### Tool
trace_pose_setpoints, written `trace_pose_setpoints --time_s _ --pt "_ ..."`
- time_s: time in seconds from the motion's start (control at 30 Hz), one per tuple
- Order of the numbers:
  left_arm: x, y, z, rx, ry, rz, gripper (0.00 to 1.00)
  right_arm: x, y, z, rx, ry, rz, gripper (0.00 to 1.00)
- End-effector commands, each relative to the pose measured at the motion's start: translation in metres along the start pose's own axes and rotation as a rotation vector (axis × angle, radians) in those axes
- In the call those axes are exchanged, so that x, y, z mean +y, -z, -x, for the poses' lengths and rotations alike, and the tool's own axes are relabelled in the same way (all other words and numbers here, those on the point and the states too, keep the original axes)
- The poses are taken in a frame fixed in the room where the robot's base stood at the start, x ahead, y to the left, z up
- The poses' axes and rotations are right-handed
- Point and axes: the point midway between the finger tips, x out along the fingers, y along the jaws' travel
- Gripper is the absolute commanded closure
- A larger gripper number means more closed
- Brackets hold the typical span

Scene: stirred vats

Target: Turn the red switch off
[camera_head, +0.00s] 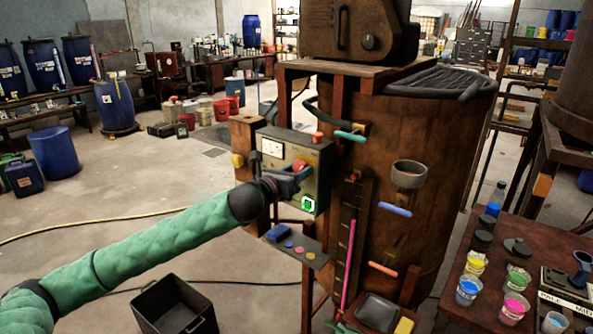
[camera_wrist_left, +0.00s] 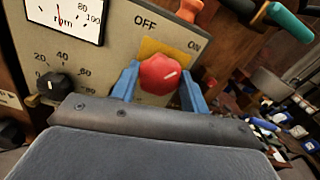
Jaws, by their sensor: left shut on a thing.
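The red switch (camera_wrist_left: 160,75) is a round, lobed knob on a yellow plate on the control box. Its white mark slants up to the right, toward the ON label (camera_wrist_left: 194,45); the OFF label (camera_wrist_left: 145,23) is above it to the left. In the head view the red switch (camera_head: 300,166) shows on the front of the control box (camera_head: 318,160). My left gripper (camera_head: 294,174) reaches in from the left, with its blue fingers (camera_wrist_left: 160,86) on both sides of the knob, shut on it. My right gripper is in neither view.
An rpm gauge (camera_wrist_left: 66,15) and a black dial (camera_wrist_left: 53,86) sit left of the switch. A green-lit button (camera_head: 308,204) is below it. A small shelf (camera_head: 318,258) juts out under the box. The rusty vat (camera_head: 440,150) stands right, beside a table with paint cups.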

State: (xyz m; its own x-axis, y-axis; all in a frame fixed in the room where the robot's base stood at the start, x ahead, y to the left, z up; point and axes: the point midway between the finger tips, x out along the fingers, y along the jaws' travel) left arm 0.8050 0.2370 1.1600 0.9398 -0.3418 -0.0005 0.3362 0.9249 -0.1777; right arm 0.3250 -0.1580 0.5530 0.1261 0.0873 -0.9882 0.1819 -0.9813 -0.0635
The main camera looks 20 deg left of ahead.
Motion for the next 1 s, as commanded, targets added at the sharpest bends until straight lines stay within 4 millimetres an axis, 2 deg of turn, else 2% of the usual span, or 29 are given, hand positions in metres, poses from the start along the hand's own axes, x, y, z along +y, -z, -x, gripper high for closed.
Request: trace_pose_setpoints --time_s 0.03,0.1,0.4,1.0 --pt "0.000 -0.003 0.000 -0.001 -0.001 0.038 0.78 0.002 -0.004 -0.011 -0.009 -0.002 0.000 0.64" --pt "0.000 -0.002 0.000 -0.001 -0.001 0.100 0.78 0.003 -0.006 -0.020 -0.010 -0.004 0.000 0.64" --pt "0.001 -0.002 0.000 -0.001 -0.001 0.387 0.78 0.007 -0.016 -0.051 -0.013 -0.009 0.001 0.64" --pt "0.003 0.000 0.000 -0.002 -0.001 0.956 0.78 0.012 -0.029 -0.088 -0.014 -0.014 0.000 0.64"
